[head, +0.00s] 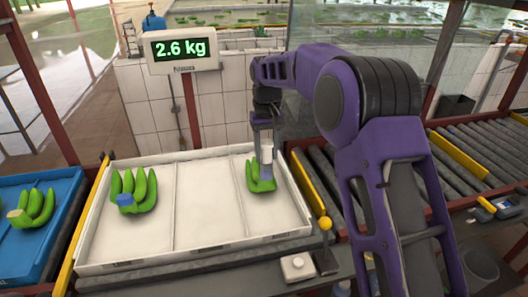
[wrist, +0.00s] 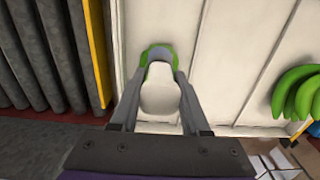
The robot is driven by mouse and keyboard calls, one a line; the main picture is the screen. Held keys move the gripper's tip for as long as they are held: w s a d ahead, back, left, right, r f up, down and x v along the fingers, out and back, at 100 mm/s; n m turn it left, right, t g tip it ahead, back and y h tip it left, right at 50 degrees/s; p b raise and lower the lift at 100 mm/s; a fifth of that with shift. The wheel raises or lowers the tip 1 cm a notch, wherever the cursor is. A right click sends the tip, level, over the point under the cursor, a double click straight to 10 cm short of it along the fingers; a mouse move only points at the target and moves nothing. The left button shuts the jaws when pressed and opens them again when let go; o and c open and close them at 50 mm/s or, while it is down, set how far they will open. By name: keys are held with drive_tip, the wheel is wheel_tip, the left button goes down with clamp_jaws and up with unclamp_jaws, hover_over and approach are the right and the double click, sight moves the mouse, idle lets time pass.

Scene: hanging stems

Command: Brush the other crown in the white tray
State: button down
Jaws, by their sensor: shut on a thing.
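The white tray (head: 206,213) has three compartments. In its right compartment lies a green banana hand (head: 259,183), partly hidden by my gripper; its crown is covered. In the left compartment lies another banana hand (head: 147,187) with a blue crown (head: 125,199); its bananas also show in the wrist view (wrist: 298,90). My gripper (head: 265,140) is shut on a white brush (head: 267,155), pointing down over the right hand's crown end. In the wrist view the white brush body (wrist: 160,92) sits between the fingers, with green just beyond it. I cannot tell whether the brush touches the crown.
A blue tray (head: 60,205) with another banana hand (head: 32,208) stands at the left. A scale display (head: 182,50) reads 2.6 kg behind the tray. A roller conveyor (head: 322,170) runs along the right. The tray's middle compartment (head: 203,205) is empty.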

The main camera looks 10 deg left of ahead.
drive_tip(key=shift+w+d, duration=0.25)
drive_tip(key=shift+d, duration=0.3)
drive_tip(key=shift+s+a, duration=0.25)
drive_tip(key=shift+a, duration=0.25)
drive_tip(key=shift+s+a, duration=0.2)
drive_tip(key=shift+a, duration=0.3)
drive_tip(key=shift+w+d, duration=0.1)
drive_tip(key=shift+d, duration=0.1)
drive_tip(key=shift+w+d, duration=0.35)
drive_tip(key=shift+d, duration=0.5)
drive_tip(key=shift+r, duration=4.55)
drive_tip(key=shift+f, duration=0.1)
drive_tip(key=shift+w+d+f+b, duration=0.1)
drive_tip(key=shift+f+b, duration=0.85)
drive_tip(key=shift+f, duration=1)
drive_tip(key=shift+w+d+f+b, duration=0.1)
drive_tip(key=shift+f+b, duration=0.85)
drive_tip(key=shift+f, duration=0.95)
drive_tip(key=shift+f, duration=0.65)
